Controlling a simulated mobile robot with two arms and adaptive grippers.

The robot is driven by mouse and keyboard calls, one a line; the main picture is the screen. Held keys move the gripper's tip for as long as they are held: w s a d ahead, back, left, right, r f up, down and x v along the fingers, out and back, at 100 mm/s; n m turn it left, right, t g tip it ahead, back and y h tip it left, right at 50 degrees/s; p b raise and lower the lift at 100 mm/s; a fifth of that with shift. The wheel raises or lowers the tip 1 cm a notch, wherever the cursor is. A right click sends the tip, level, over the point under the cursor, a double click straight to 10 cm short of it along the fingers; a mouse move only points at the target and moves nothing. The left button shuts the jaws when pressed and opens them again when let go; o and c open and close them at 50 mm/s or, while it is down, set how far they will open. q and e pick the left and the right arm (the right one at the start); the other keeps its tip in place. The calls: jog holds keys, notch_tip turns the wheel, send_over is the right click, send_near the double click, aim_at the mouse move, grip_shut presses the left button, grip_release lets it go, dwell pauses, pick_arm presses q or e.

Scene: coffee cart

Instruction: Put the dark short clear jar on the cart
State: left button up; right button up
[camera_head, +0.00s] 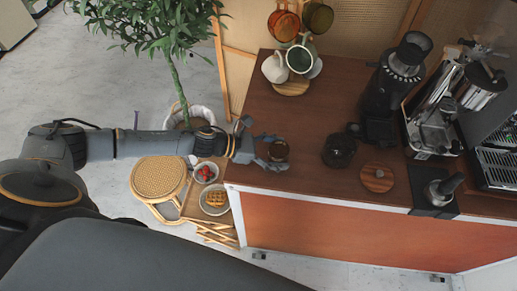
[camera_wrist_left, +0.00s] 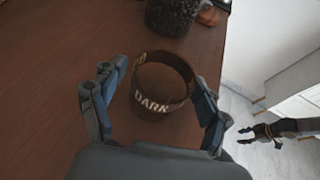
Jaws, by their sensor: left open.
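The dark short clear jar (camera_head: 278,150) stands upright on the wooden top of the cart (camera_head: 300,112), near its front left corner. In the left wrist view the jar (camera_wrist_left: 161,85) shows a band with the word "DARK". My left gripper (camera_head: 263,151) comes in from the left at counter height. Its fingers (camera_wrist_left: 157,103) are open, one on each side of the jar, with small gaps visible. The lower part of the jar is partly hidden by the gripper in the head view.
A grinder (camera_head: 393,85) and espresso machine (camera_head: 438,118) are farther right. A mug tree (camera_head: 291,87) stands behind. A stool (camera_head: 158,178) and bowls (camera_head: 214,200) sit left of the cart.

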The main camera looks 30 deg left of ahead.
pick_arm(q)
jog(key=b+v, duration=0.2)
jog(key=v, duration=0.6)
jog(key=shift+f, duration=0.2)
jog(key=shift+s+a+r+b, duration=0.3)
jog(key=shift+a+r+b, duration=0.05)
jog(key=shift+a, duration=0.05)
